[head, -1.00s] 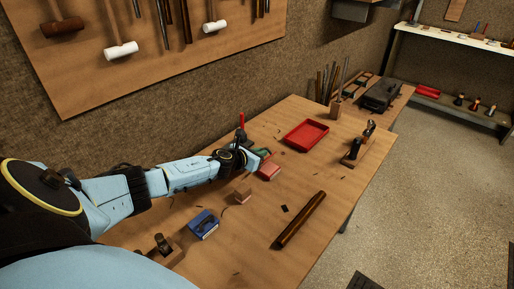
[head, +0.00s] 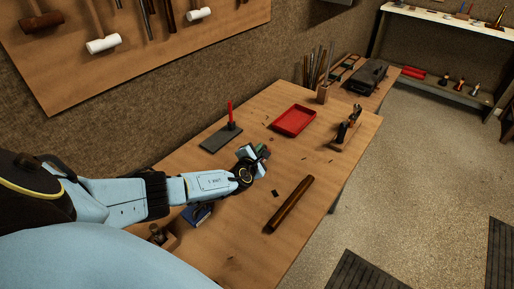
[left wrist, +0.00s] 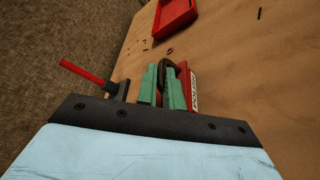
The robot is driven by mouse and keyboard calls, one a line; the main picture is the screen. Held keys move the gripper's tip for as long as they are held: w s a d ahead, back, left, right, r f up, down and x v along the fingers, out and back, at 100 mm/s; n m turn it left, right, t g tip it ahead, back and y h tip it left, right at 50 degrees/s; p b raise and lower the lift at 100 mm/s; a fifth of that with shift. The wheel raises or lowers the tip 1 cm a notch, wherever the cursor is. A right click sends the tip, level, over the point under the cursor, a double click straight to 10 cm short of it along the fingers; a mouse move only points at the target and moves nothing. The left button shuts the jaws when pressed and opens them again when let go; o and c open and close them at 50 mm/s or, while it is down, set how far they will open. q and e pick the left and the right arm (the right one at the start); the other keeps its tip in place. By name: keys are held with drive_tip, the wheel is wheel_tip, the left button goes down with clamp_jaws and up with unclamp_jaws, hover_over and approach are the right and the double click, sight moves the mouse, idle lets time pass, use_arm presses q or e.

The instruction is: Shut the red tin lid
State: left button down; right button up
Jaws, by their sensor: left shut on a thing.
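The red tin (head: 267,154) is on the bench, mostly hidden behind my left gripper (head: 262,150) in the head view. In the left wrist view the tin's red side with a white label (left wrist: 194,88) shows just right of the green fingers (left wrist: 167,88). My left gripper is shut on a dark rounded piece (left wrist: 167,68) between those fingers, which looks to be part of the red tin lid. How far the lid stands open cannot be told. My right gripper is not in view.
A red tray (head: 294,120) lies beyond the tin. A grey plate with an upright red rod (head: 230,113) stands behind my gripper. A dark brown bar (head: 290,204) lies nearer the front edge, a hand plane (head: 346,130) at the far right. A blue box (head: 197,214) is partly behind my arm.

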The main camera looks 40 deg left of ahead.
use_arm(q)
drive_tip(key=shift+d+f+m+y, duration=0.2)
drive_tip(key=shift+f+m+y, duration=0.05)
drive_tip(key=shift+m+y, duration=0.05)
idle(0.5)
drive_tip(key=c, duration=1.8)
unclamp_jaws()
drive_tip(key=shift+f, duration=0.1)
wheel_tip(320, 180, up, 10)
drive_tip(key=p, duration=0.6)
drive_tip(key=shift+f, duration=0.1)
